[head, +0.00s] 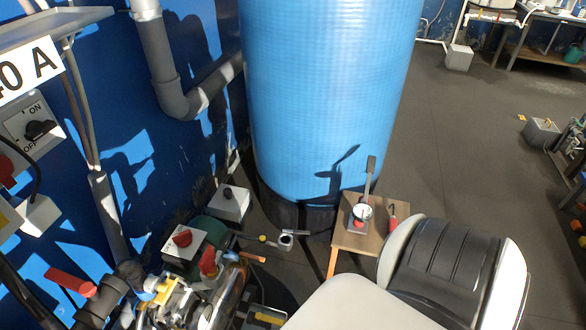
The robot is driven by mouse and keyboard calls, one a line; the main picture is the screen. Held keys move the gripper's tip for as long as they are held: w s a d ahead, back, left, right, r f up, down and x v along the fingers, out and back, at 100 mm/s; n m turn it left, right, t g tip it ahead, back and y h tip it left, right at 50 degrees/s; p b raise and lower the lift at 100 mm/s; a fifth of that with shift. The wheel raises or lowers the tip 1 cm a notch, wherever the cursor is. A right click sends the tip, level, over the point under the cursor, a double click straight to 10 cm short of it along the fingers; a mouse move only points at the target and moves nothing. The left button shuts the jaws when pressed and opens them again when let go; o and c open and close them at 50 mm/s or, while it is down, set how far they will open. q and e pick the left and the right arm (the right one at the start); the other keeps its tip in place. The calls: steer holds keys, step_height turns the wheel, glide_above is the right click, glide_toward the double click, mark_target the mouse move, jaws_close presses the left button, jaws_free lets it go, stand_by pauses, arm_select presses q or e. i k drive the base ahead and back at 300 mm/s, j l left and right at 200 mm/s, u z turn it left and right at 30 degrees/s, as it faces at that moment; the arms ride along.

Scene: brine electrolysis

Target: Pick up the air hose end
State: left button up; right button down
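I cannot pick out the air hose end for certain. A small grey ring-shaped fitting (287,241) lies on the dark floor in front of the blue tank, with thin yellow- and orange-tipped pieces beside it; I cannot tell whether it belongs to a hose. Neither of my grippers shows in the head view.
A large blue tank (325,90) fills the middle. A low wooden stand (393,214) at its right holds a gauge with a lever (361,212) and a red-handled tool (392,222). Pipework with red handles (207,262) crowds the lower left.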

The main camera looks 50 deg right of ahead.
mark_target(393, 222)
steer(key=z, duration=2.5)
steer(key=u, duration=0.95)
steer(key=z, duration=0.7)
